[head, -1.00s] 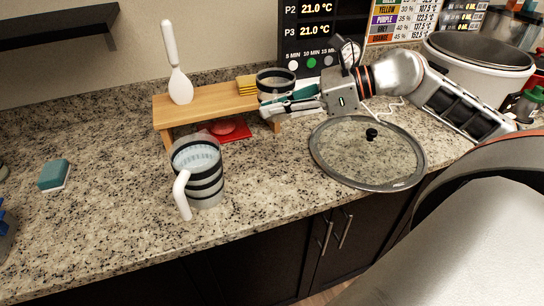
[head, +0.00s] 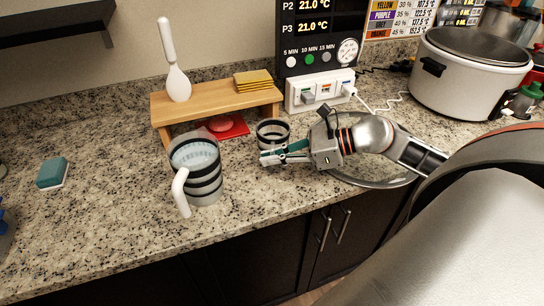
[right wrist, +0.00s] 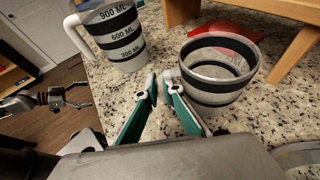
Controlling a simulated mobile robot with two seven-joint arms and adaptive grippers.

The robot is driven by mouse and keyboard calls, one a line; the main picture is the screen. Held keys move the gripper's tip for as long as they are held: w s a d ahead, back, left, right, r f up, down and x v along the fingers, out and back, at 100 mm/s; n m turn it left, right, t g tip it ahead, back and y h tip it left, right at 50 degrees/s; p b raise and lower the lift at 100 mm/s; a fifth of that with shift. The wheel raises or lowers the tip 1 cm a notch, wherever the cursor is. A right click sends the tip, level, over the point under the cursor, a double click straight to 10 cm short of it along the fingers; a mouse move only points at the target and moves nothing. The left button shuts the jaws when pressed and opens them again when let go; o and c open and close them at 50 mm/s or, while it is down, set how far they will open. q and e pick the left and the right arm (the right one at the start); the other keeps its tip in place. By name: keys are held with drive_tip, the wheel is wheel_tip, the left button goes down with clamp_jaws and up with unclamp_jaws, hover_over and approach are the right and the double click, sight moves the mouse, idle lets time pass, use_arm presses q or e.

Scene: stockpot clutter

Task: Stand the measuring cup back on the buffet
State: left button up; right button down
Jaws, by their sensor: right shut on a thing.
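The measuring cup (head: 272,132), small, clear and dark-banded, stands upright over the counter in front of the wooden stand's right end. It also shows in the right wrist view (right wrist: 212,98), right of my fingers. My right gripper (head: 264,157) is shut on its handle, and in the right wrist view its teal-padded fingers (right wrist: 162,92) largely hide that handle. Whether the cup's base touches the counter is not clear. A dark jointed part (right wrist: 60,97) at the left of the right wrist view looks like my left gripper, too unclear to tell its state.
The granite buffet top (head: 100,215) is clear at front left. A larger striped jug (head: 204,187) with a white handle stands left of the cup. Behind are the wooden stand (head: 212,101) and a red mat (head: 232,127). A glass lid (head: 375,178) lies under my right arm.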

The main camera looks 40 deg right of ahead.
drive_tip(key=shift+f, duration=0.2)
drive_tip(key=c, duration=2.2)
unclamp_jaws()
drive_tip(key=shift+r, duration=0.15)
drive_tip(key=shift+s+d+r, duration=0.15)
drive_tip(key=shift+s+d, duration=0.15)
drive_tip(key=shift+d, duration=0.05)
drive_tip(key=b+v, duration=0.1)
drive_tip(key=v, duration=1)
drive_tip(key=shift+r, duration=0.15)
